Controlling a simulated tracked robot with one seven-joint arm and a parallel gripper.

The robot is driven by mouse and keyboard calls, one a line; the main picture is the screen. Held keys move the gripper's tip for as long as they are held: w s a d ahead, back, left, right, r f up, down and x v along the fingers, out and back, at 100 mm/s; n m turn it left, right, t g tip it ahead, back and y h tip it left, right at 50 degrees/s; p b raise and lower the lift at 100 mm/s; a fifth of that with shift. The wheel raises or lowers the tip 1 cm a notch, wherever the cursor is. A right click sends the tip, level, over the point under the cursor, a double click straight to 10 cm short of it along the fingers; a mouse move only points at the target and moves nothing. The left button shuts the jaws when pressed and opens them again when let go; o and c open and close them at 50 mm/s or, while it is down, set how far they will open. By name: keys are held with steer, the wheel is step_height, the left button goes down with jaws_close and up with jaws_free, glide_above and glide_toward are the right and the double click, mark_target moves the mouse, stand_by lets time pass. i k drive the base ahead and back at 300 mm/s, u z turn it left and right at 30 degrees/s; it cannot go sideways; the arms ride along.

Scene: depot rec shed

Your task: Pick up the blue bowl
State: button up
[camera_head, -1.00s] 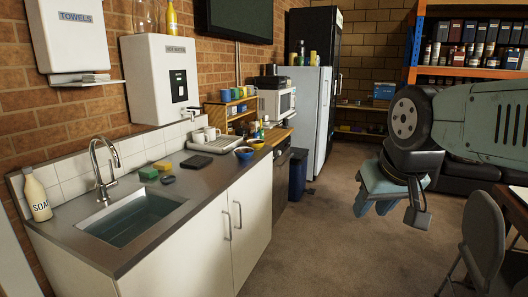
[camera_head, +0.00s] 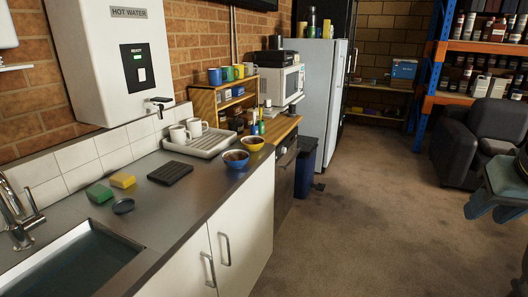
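The blue bowl (camera_head: 236,165) stands upright on the grey counter (camera_head: 200,185), close to its front edge, and looks dark brown inside. A smaller yellow bowl (camera_head: 255,145) stands just behind it to the right. My gripper (camera_head: 494,208) is at the right edge of the view, partly cut off. Its two teal fingers point down with a gap between them, and nothing shows between them. It is over the floor side, well apart from the counter and the blue bowl.
A white drying rack (camera_head: 203,143) with mugs (camera_head: 180,134) is left of the bowl. A black slab (camera_head: 170,173), yellow sponge (camera_head: 123,180), green sponge (camera_head: 99,193) and sink (camera_head: 70,265) are nearer. The carpet (camera_head: 375,210) beside the counter is clear.

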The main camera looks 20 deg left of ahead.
mark_target(233, 158)
steer(key=u, duration=0.3)
steer(key=i, duration=1.2)
steer(key=u, duration=0.6)
steer(key=k, duration=0.8)
steer(key=u, duration=0.2)
steer(key=i, duration=0.85)
steer(key=z, duration=0.1)
